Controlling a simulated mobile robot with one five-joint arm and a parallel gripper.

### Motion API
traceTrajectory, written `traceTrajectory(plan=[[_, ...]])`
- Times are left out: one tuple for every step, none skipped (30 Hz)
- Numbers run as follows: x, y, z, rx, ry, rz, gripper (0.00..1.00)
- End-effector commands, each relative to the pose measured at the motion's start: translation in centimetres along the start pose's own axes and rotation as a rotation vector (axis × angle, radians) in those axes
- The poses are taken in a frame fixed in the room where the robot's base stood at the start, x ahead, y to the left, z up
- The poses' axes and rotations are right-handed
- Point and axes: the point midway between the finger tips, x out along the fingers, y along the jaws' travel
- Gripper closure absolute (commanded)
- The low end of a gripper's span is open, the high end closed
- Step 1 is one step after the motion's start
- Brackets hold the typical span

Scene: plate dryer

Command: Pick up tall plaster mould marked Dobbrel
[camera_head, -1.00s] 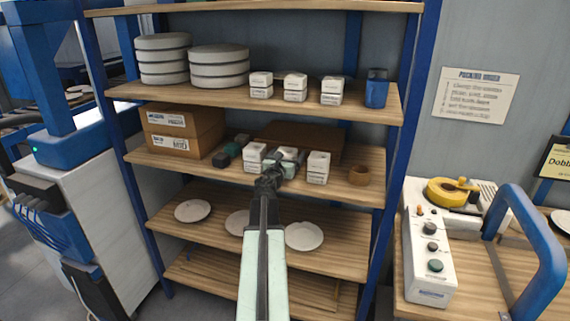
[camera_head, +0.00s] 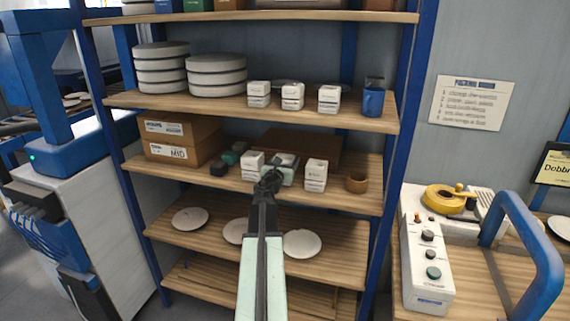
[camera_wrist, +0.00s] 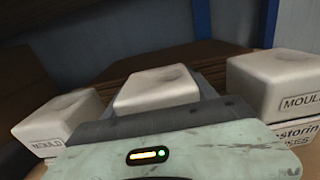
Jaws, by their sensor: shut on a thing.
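Three white plaster moulds stand in a row on the second shelf: a left one (camera_head: 252,163), a middle one (camera_head: 286,159) and a right one (camera_head: 316,172). My gripper (camera_head: 273,178) reaches in from the front and is shut on the middle mould, hiding its front. In the wrist view the middle mould (camera_wrist: 157,88) rises behind my gripper's body, with the left mould (camera_wrist: 55,118) and the right mould (camera_wrist: 275,85) on either side. Both side moulds carry a "MOULD" label. I cannot read the name Dobbrel on any mould.
Cardboard boxes (camera_head: 180,140) stand left on the same shelf, with dark small items beside them. The shelf above holds more moulds (camera_head: 292,96), round stacks (camera_head: 216,75) and a blue cup (camera_head: 373,101). White plates (camera_head: 301,243) lie below.

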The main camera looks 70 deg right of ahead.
Motion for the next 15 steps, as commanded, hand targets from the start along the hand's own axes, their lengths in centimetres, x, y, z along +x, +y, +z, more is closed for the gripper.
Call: traceTrajectory(plan=[[0.0,0.0,1.2,-0.001,0.0,0.0,1.0],[0.0,0.0,1.7,-0.001,0.0,0.0,1.0],[0.0,0.0,2.4,-0.001,0.0,0.001,1.0],[0.0,0.0,3.0,-0.001,0.0,0.001,1.0],[0.0,0.1,3.6,-0.001,0.0,0.001,1.0],[0.0,0.1,4.5,-0.001,0.0,0.001,1.0],[0.0,0.1,5.1,-0.001,0.0,0.001,1.0],[0.0,0.1,5.8,-0.001,0.0,0.001,1.0],[0.0,0.1,6.6,-0.001,0.0,0.001,1.0],[0.0,0.1,7.2,-0.001,0.0,0.001,1.0],[0.0,0.1,7.8,-0.001,0.0,0.001,1.0],[0.0,0.1,8.5,-0.001,0.0,0.001,1.0],[0.0,0.1,8.8,-0.001,0.0,0.001,1.0],[0.0,0.1,9.2,-0.001,0.0,0.001,1.0],[0.0,0.1,9.4,-0.001,0.0,0.001,1.0]])
